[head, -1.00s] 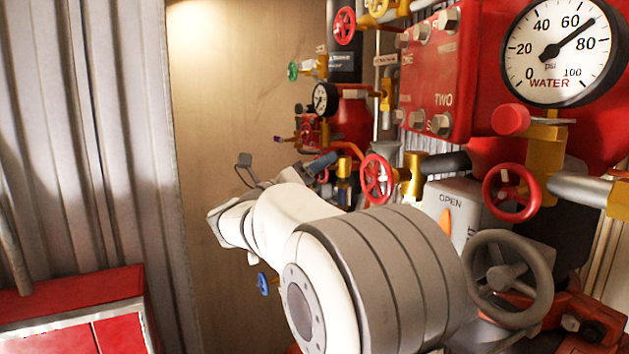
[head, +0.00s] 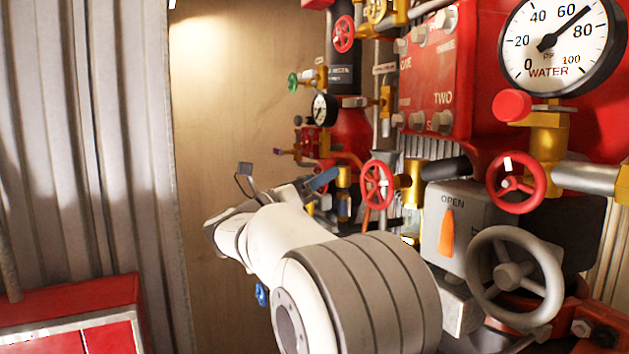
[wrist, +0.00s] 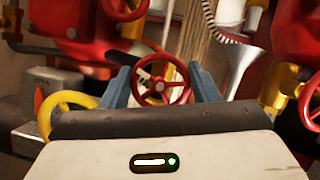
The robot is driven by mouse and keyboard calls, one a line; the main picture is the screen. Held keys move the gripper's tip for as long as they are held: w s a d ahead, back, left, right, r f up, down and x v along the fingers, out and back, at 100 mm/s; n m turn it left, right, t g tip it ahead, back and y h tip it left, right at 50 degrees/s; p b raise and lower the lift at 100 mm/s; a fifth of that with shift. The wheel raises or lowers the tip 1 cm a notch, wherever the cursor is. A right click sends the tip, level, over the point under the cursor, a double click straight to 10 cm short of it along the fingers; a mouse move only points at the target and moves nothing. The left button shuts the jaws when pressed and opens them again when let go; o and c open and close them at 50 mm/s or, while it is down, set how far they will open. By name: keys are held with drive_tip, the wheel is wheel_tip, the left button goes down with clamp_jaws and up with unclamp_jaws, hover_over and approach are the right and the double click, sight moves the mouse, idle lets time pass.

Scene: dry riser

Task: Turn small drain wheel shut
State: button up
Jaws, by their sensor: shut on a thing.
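A small red handwheel (wrist: 162,86) with a pale mark on its left spoke sits between the two blue fingers of my gripper (wrist: 160,84) in the wrist view. My gripper is shut on this wheel, one finger at each side of its rim. In the head view my gripper (head: 322,180) shows mainly as one blue finger beyond my white wrist. The wheel it holds is mostly hidden there by the finger and wrist.
In the head view a larger red wheel (head: 377,185), a grey wheel (head: 514,277) and an OPEN lever box (head: 452,224) stand right of my arm. In the wrist view a yellow wheel (wrist: 62,108) is close at left.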

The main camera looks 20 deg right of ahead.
drive_tip(key=shift+r, duration=0.1)
drive_tip(key=o, duration=0.6)
drive_tip(key=shift+d, duration=0.15)
drive_tip(key=shift+o, duration=0.9)
drive_tip(key=shift+d, duration=0.15)
drive_tip(key=shift+o, duration=1)
drive_tip(key=shift+a, duration=0.2)
